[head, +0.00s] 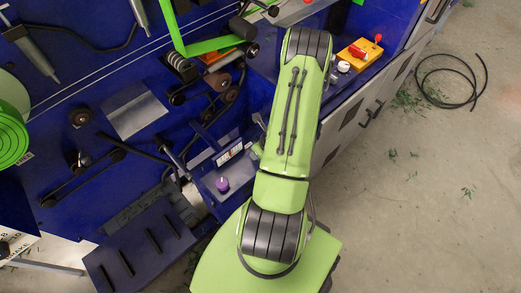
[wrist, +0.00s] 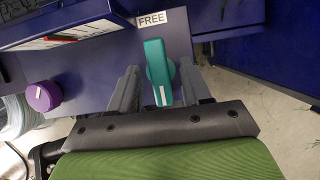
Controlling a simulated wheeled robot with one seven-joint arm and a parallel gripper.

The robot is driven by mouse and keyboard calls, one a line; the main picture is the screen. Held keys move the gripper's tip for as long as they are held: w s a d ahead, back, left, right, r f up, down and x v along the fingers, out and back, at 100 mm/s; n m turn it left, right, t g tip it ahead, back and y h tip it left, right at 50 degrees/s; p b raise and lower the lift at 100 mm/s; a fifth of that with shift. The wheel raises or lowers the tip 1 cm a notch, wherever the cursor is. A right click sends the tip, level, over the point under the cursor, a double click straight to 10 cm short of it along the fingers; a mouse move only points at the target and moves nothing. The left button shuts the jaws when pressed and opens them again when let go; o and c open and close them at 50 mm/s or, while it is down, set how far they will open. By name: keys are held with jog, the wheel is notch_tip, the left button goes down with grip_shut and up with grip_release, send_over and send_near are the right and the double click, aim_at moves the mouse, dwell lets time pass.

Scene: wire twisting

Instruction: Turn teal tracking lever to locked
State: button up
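The teal tracking lever (wrist: 158,72) stands on a blue panel in the wrist view, with a white line on its end that faces me. A white label reading FREE (wrist: 151,20) is just beyond its far end. My gripper (wrist: 160,85) is open, with one grey finger on each side of the lever and narrow gaps showing. I cannot tell how deep the fingers reach around it. No label reading locked can be read. In the head view my green arm hides the lever and the gripper.
A purple knob (wrist: 43,96) is left of the gripper in the wrist view; it also shows in the head view (head: 222,184). A yellow box with a red switch (head: 360,51) sits on the machine's far right. A black cable (head: 450,82) lies coiled on the floor.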

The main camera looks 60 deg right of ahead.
jog(key=shift+r, duration=0.1)
jog(key=p+v, duration=0.4)
jog(key=v, duration=1.1)
jog(key=shift+s+r+p, duration=0.25)
jog(key=shift+p, duration=0.05)
jog(key=shift+a, duration=0.1)
